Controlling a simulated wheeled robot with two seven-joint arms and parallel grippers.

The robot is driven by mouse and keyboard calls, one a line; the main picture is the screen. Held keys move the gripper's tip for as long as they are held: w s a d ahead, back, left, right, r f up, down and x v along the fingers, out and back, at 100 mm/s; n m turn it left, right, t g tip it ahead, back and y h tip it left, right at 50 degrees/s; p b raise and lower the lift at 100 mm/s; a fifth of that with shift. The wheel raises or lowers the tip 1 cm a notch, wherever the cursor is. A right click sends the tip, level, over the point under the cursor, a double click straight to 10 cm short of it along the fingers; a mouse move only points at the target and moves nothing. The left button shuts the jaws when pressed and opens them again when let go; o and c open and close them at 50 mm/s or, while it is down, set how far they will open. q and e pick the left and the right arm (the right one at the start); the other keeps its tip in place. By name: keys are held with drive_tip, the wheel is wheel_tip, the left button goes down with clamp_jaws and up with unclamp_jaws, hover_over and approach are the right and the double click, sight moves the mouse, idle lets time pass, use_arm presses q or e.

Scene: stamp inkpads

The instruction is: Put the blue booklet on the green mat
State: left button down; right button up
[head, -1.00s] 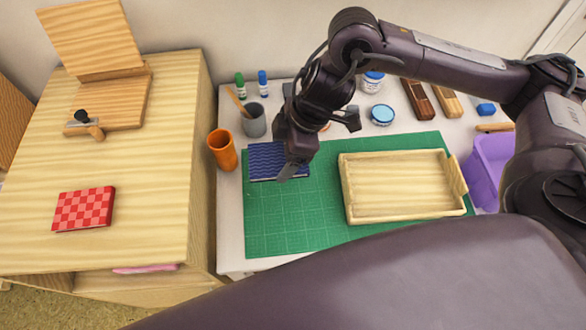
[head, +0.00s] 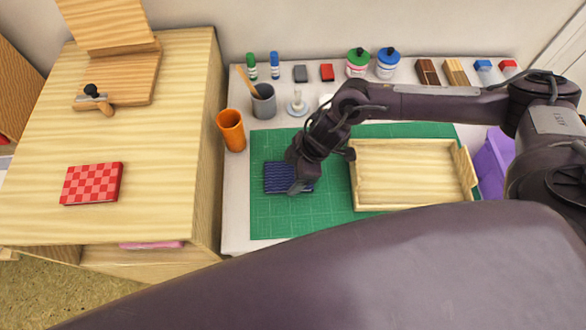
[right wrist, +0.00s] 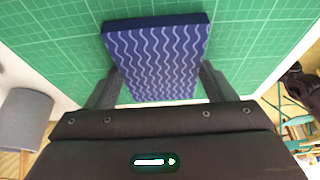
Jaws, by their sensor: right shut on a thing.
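The blue booklet (head: 281,178) with pale wavy lines is over the left part of the green mat (head: 290,220), inside its edges. It looks flat and on or very close to the mat; I cannot tell whether it touches. My right gripper (head: 300,183) is shut on the blue booklet. In the right wrist view the booklet (right wrist: 155,50) sits between the two fingers of the gripper (right wrist: 158,82), with green mat (right wrist: 50,55) around it. Part of the booklet is hidden by the gripper in the head view. My left gripper is not in view.
A wooden tray (head: 415,205) covers the mat's right part. An orange cup (head: 231,130) and a grey cup (head: 264,105) stand beyond the mat's left end. Jars (head: 388,65) and blocks line the back. A red checkered booklet (head: 92,184) lies on the left cabinet.

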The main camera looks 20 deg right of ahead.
drive_tip(key=o, duration=1)
drive_tip(key=v, duration=1.2)
drive_tip(key=shift+d+r, duration=0.1)
drive_tip(key=shift+s, duration=0.1)
